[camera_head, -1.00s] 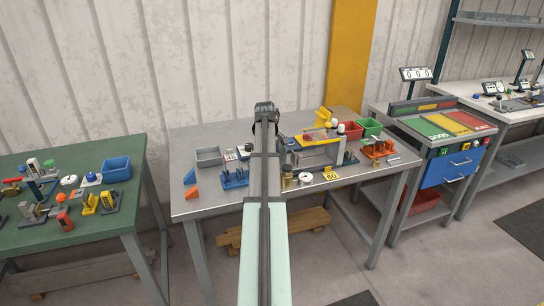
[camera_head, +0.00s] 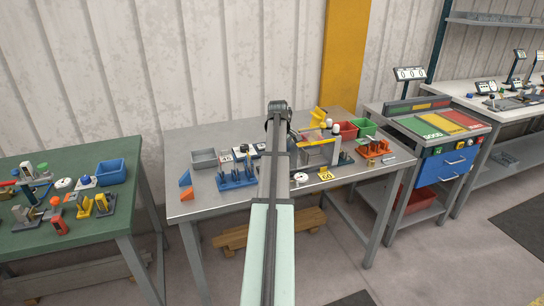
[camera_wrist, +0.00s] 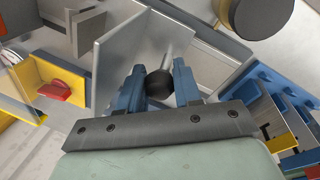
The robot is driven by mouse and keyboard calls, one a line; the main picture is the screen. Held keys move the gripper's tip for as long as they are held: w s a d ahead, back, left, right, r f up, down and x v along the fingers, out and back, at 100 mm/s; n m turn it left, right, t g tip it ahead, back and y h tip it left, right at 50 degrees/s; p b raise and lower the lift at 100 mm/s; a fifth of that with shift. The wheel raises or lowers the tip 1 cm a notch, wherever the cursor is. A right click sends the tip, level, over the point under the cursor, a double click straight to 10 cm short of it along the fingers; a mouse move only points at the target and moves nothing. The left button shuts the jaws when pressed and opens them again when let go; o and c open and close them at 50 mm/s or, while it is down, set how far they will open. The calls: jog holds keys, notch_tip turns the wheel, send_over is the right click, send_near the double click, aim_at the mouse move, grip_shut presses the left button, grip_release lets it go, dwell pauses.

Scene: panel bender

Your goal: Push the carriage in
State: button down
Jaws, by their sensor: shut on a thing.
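In the wrist view my gripper (camera_wrist: 159,69) has its two blue fingers on either side of a dark round knob (camera_wrist: 159,84) and is shut on it. A thin pale rod runs from the knob towards grey metal plates (camera_wrist: 122,50) of the bender; which plate belongs to the carriage I cannot tell. In the head view the bender (camera_head: 321,154) is a grey block with a yellow part, on the middle grey table (camera_head: 205,141). My arm hides its left side, my gripper and the knob there.
A blue rack (camera_head: 236,179), a grey tray (camera_head: 204,158) and an orange wedge (camera_head: 185,178) lie left of my arm. Red (camera_head: 347,130) and green (camera_head: 366,127) bins and an orange rack (camera_head: 372,148) lie right of it. A yellow bracket (camera_wrist: 45,72) is close by at left in the wrist view.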

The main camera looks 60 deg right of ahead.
jog(key=shift+s+d, duration=0.6)
jog(key=shift+d, duration=0.05)
jog(key=c, duration=1.1)
grip_release()
jog(key=shift+r, duration=0.1)
jog(key=a+r, duration=0.1)
jog(key=r, duration=0.8)
jog(key=a+r, duration=0.1)
jog(key=r, duration=0.3)
jog(key=shift+w+a+r, duration=0.25)
jog(key=shift+w+a, duration=0.05)
jog(key=shift+a, duration=0.05)
